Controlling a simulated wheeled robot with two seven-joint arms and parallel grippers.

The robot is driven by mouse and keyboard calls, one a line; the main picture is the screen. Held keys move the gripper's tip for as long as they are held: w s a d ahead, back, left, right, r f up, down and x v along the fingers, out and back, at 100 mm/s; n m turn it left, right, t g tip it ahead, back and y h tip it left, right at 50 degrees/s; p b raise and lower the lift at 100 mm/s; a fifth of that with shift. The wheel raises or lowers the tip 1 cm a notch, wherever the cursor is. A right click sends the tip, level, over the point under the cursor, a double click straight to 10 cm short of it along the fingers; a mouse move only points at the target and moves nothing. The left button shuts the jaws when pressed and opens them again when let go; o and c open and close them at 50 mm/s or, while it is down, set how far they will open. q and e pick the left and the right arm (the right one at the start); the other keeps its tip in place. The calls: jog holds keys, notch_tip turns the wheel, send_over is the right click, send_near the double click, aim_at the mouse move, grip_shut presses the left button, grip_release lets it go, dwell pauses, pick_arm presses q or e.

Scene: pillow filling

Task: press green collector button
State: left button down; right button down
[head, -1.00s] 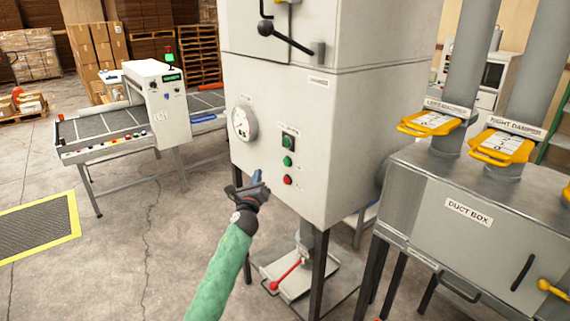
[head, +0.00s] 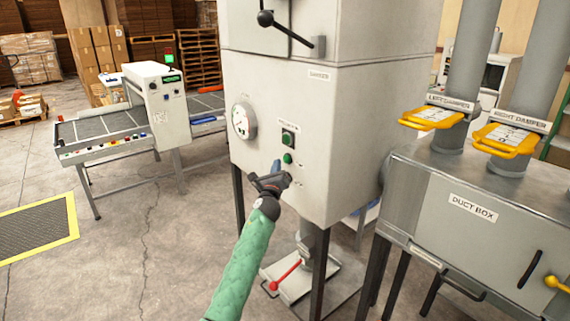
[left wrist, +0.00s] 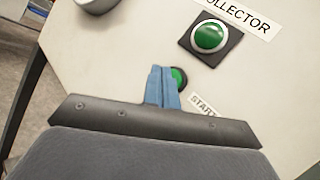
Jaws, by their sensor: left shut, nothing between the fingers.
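A large round green button (head: 288,138) on a black square plate sits on the front of the cream cabinet (head: 345,110). In the left wrist view this green button (left wrist: 208,36) is beside a label whose visible part reads "OLLECTOR". A smaller green button (head: 287,158) is below it; in the left wrist view this small button (left wrist: 180,77) is partly behind my fingers, near a "START" label (left wrist: 204,106). My left gripper (head: 277,166) is shut and empty, its blue fingertips (left wrist: 162,72) close to the panel below the large button. I cannot tell whether they touch. The red button is hidden in the head view.
A round gauge (head: 243,121) is left of the buttons. A black-knobbed lever (head: 290,32) projects above. A red-handled lever (head: 285,275) is low under the cabinet. The duct box (head: 470,207) with yellow dampers stands right, a conveyor (head: 105,128) left.

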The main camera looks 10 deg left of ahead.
pick_arm(q)
jog(key=shift+w+d, duration=0.15)
pick_arm(e)
jog(key=shift+a, duration=0.25)
dwell(0.4)
jog(key=shift+w+r, duration=0.1)
jog(key=shift+w, duration=0.05)
jog(key=shift+d, duration=0.3)
dwell(0.3)
jog(key=shift+a, duration=0.35)
pick_arm(q)
jog(key=shift+w, duration=0.1)
pick_arm(e)
jog(key=shift+a, duration=0.1)
pick_arm(q)
jog(key=shift+w+d, duration=0.25)
pick_arm(e)
jog(key=shift+f, duration=0.25)
